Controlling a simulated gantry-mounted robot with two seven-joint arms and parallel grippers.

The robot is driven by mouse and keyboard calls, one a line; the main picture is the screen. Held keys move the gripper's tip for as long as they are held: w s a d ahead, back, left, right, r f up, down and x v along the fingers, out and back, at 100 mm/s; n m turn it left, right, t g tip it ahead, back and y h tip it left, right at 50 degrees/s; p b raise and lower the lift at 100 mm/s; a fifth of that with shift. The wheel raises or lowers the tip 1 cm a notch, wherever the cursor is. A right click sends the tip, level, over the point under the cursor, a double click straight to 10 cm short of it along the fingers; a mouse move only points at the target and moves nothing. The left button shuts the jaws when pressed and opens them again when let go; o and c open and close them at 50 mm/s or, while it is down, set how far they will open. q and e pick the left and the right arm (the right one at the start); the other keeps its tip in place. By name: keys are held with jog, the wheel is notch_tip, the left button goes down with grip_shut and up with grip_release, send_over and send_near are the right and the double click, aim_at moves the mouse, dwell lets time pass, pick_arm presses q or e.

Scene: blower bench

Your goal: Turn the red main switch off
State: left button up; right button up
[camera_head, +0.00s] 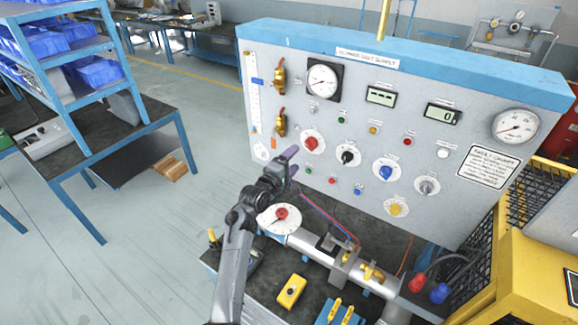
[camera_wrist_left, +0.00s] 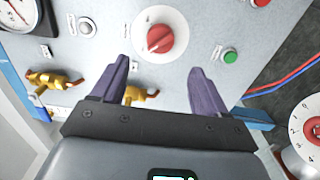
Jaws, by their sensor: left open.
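A red rotary knob on a round white plate, likely the main switch (camera_head: 312,142), sits on the grey upright panel, left of a black knob. In the left wrist view the red knob (camera_wrist_left: 167,40) is seen ahead, between and beyond the fingertips. My left gripper (camera_head: 296,166) is open, with purple fingers, below and left of the knob in the head view. In the left wrist view the left gripper (camera_wrist_left: 159,65) is empty and its fingers appear apart from the knob. My right gripper is not in view.
Black (camera_head: 348,155), blue (camera_head: 386,171) and yellow (camera_head: 397,207) knobs are on the panel to the right. Brass valves (camera_head: 280,122) are left of the red knob. A second red knob (camera_head: 281,213) on a white dial stands below my gripper, by a grey pipe (camera_head: 306,243).

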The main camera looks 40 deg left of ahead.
pick_arm(q)
jog(key=shift+s+d, duration=0.2)
jog(key=shift+s, duration=0.75)
jog(key=s+f+m+g+p, duration=0.1)
jog(key=s+f+g+p, duration=0.1)
jog(key=s+f, duration=0.45)
jog(key=s+d+f+m+g+h+p, duration=0.35)
jog(key=s+d+f+m, duration=0.4)
jog(key=s+d, duration=0.45)
jog(key=s+d+r+m+g, duration=0.2)
jog(key=s+d+m+g, duration=0.2)
jog(key=s, duration=0.6)
jog(key=s+d+r+m+g+p, duration=0.1)
jog(key=s+d+m+g, duration=0.3)
jog(key=s+d+m, duration=0.4)
jog(key=shift+s+d+r+m+g+p, duration=0.35)
jog(key=shift+s+r+m, duration=0.4)
jog(key=shift+s+r, duration=0.15)
